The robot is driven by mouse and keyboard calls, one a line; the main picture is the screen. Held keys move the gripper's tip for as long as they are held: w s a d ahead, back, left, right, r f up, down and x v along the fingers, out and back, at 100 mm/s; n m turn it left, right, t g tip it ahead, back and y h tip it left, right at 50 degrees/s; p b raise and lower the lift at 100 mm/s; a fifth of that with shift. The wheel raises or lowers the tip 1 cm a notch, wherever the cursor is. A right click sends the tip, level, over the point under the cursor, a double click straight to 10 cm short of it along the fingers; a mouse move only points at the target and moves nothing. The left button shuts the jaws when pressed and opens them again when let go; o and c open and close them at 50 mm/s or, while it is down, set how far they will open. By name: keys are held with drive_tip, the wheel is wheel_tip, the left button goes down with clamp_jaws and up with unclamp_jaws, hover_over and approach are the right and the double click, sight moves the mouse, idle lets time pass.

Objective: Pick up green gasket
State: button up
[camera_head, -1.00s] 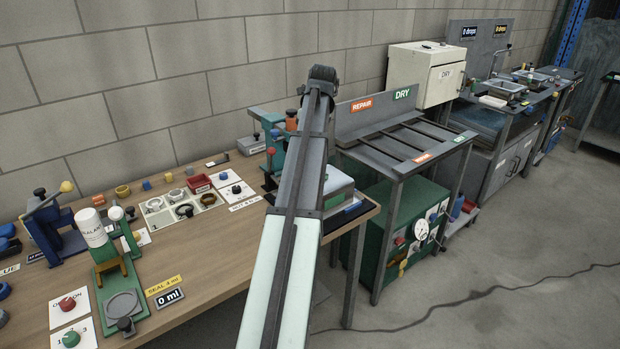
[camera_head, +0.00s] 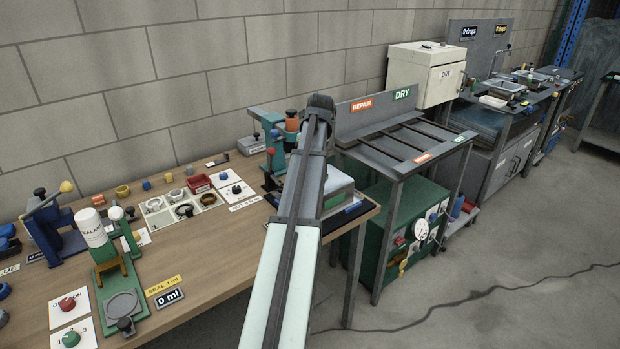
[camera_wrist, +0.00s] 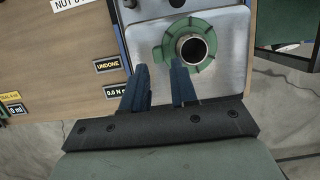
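In the wrist view, a green ring (camera_wrist: 163,53) with small tabs lies around a dark round opening with a metal rim (camera_wrist: 192,48), on a light grey plate (camera_wrist: 226,75). It may be the green gasket; I cannot tell for sure. My gripper (camera_wrist: 160,64) has two blue fingers spread apart with nothing seen between them. The fingertips are near the ring's lower left side, and the right finger is close to its lower edge. Height above the plate is unclear. In the head view my arm hides the gripper and the ring.
A wooden bench (camera_head: 215,235) carries a parts tray (camera_head: 160,222), a teal press (camera_head: 268,125) and a green sealing stand (camera_head: 112,270). A dark rack table (camera_head: 400,150) stands to the right. A label reading UNDONE (camera_wrist: 107,64) lies left of the plate.

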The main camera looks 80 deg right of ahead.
drive_tip(key=shift+x, duration=2.45)
drive_tip(key=shift+w+a, duration=0.1)
drive_tip(key=shift+w, duration=0.05)
clamp_jaws()
